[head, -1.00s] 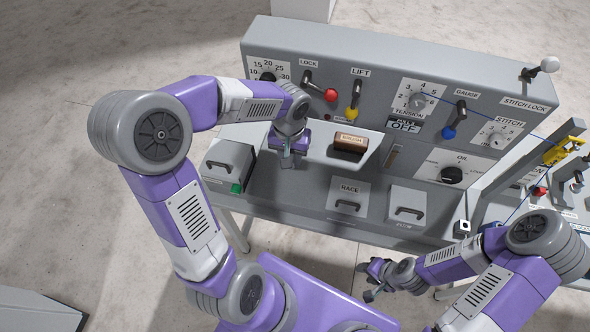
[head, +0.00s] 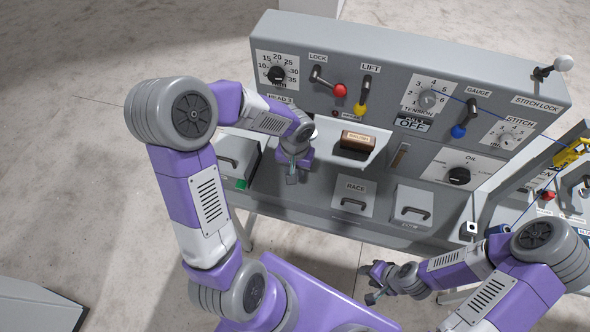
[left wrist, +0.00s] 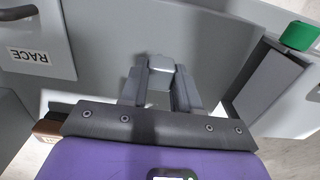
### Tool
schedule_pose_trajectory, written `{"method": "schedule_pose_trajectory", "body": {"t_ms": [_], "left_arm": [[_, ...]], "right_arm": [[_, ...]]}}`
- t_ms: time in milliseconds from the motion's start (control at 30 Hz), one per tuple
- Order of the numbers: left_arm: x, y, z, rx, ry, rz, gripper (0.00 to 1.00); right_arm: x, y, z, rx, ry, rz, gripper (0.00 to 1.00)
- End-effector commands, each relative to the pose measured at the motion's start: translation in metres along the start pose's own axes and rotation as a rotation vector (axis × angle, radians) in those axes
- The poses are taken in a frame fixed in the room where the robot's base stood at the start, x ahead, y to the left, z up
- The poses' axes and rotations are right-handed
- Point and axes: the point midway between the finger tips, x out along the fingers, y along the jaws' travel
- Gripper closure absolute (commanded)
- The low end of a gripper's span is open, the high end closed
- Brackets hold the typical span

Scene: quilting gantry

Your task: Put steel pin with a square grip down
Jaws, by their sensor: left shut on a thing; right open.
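My left gripper (head: 291,179) is shut over the grey deck of the gantry, in front of the left end of the white tray. In the left wrist view, the left gripper (left wrist: 160,88) has a small grey square-ended piece (left wrist: 160,64) between its fingers, which looks like the grip of the steel pin. The pin's shaft cannot be made out, and I cannot tell whether the pin touches the deck. My right gripper (head: 371,284) is open and empty in front of the gantry's front edge, at lower right.
The white tray (head: 378,157) holds a brown-topped brush box (head: 357,141). A handled RACE cover (head: 353,195) and another handled cover (head: 412,206) lie to the right. A grey box with a green part (head: 242,184) stands left. Levers and dials line the panel behind.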

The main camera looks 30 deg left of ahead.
Motion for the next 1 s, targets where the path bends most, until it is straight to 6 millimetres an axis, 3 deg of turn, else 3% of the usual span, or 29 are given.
{"method": "schedule_pose_trajectory", "body": {"t_ms": [33, 167, 567, 1000], "left_arm": [[0.001, 0.000, 0.000, 0.000, 0.000, 0.000, 0.65], [0.000, 0.000, 0.000, 0.000, 0.000, 0.000, 0.45], [-0.005, 0.000, 0.000, 0.000, 0.000, 0.000, 0.44], [-0.094, 0.000, -0.001, -0.001, 0.005, 0.001, 0.44]], "right_arm": [[0.001, 0.000, 0.000, 0.000, 0.000, 0.000, 0.57], [0.000, 0.000, 0.000, 0.000, 0.000, 0.000, 0.57], [-0.005, -0.002, 0.000, 0.000, 0.000, 0.000, 0.57], [-0.016, -0.006, 0.001, 0.000, 0.000, 0.000, 0.57]]}}
